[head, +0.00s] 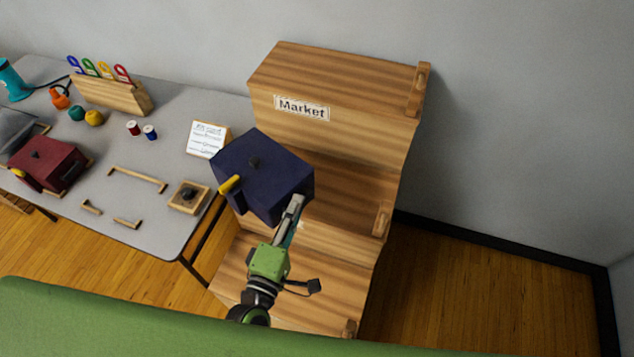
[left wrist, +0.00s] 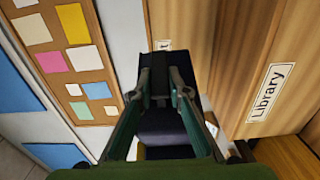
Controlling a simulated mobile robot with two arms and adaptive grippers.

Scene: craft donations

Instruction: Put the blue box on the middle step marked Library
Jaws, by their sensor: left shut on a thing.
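In the left wrist view the box (left wrist: 165,128) shows between the fingers. In the head view it overlaps the left part of the wooden middle step (head: 345,197); I cannot tell whether it touches it. The Library label (left wrist: 270,92) reads clearly in the left wrist view; in the head view box and arm cover its place. My right gripper is not in view.
The top step bears a Market label (head: 302,108). The middle step has a small raised wooden stop (head: 382,220) at its right end. A grey table (head: 120,205) at left carries a dark red box (head: 48,165), a card (head: 208,139) and a small wooden tray (head: 188,197).

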